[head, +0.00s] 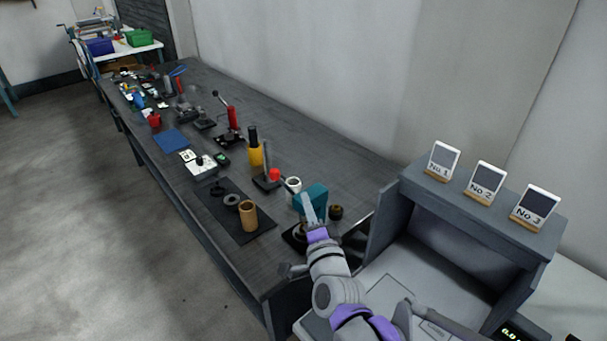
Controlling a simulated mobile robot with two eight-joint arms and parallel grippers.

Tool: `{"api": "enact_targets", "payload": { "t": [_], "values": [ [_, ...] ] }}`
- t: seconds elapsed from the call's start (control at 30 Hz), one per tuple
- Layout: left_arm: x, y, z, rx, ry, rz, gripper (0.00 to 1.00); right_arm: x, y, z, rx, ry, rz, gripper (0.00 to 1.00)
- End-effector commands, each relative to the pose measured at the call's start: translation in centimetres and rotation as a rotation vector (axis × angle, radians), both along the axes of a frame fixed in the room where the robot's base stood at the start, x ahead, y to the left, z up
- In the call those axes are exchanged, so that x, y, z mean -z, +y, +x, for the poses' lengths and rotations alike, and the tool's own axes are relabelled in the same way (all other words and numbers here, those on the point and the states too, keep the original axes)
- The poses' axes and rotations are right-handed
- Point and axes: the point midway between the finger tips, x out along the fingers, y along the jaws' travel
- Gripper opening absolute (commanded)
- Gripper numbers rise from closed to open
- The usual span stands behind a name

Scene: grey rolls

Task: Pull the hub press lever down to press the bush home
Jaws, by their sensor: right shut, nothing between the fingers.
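The hub press has a teal body (316,195) at the near end of the long bench, partly hidden by my right gripper. A red knob (274,174) shows just left of the teal body; it looks like the end of the press lever, but the link between them is hard to make out. My right gripper (308,210) is shut and empty, right in front of the teal body; I cannot tell whether it touches it. The press's dark base (293,238) shows below, partly covered by my wrist. The bush cannot be made out. My left gripper is out of view.
A dark mat (235,225) with a tan cylinder (248,216) and dark rings lies left of the press. A white cup (293,187) and a yellow-and-black bottle (255,150) stand behind. A grey shelf with numbered cards (487,181) stands at the right.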

Motion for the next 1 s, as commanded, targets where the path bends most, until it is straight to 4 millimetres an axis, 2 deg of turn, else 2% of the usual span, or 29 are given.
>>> {"api": "enact_targets", "payload": {
  "t": [0.2,0.53,0.67,0.77,1.0],
  "values": [
    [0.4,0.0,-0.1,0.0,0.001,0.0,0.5,-0.5,0.2,0.8,0.028,-0.052,0.098,0.0],
    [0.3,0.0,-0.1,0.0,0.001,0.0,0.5,-0.6,0.1,0.9,0.03,-0.054,0.101,0.0],
    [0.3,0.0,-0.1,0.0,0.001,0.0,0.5,-0.7,0.2,1.6,0.03,-0.053,0.1,0.0],
    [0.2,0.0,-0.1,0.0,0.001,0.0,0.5,-0.8,0.3,3.0,0.03,-0.053,0.1,0.0],
    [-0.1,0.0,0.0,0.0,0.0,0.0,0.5,-1.3,0.9,8.0,0.03,-0.053,0.099,0.0]
  ]
}}
